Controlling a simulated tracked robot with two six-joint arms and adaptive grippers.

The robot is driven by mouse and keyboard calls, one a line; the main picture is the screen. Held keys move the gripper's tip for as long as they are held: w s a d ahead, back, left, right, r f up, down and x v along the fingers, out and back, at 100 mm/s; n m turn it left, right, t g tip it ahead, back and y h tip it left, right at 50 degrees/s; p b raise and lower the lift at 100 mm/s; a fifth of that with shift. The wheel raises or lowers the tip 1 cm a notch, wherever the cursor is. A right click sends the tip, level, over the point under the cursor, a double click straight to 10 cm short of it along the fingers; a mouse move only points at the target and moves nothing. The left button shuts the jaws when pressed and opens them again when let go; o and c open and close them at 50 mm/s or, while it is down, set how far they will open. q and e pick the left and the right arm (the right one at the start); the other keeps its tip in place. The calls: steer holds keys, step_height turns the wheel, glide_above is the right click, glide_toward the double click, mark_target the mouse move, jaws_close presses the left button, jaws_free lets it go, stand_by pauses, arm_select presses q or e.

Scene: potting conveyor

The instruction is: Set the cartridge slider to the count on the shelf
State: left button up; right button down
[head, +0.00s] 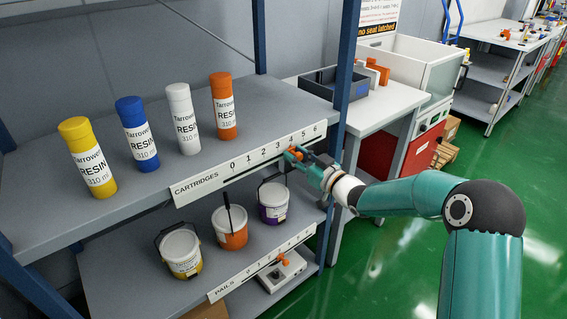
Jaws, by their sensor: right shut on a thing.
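Several resin cartridges stand upright on the upper shelf (120,215): yellow (88,158), blue (137,133), white (182,118) and orange (223,105). The white CARTRIDGES scale (213,178) runs along the shelf's front edge, numbered 0 to 6. Its orange slider (291,154) sits just below the scale, about under the 4. My right gripper (299,156) reaches in from the right and is shut on this slider, partly hiding it. My left gripper is not in view.
The lower shelf holds yellow (181,252), orange (230,228) and purple (273,203) pails. A PAILS scale (234,283) with its own orange slider (282,259) runs along its front. A blue post (345,75) stands close behind my right gripper. Green floor (400,265) is clear.

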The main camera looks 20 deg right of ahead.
steer(key=shift+w+d, duration=0.1)
steer(key=shift+d, duration=0.2)
steer(key=c, duration=0.9)
jaws_free()
steer(key=shift+c, duration=0.2)
steer(key=shift+s+d, duration=0.2)
steer(key=shift+s, duration=0.3)
steer(key=v, duration=1.1)
steer(key=shift+a, duration=0.15)
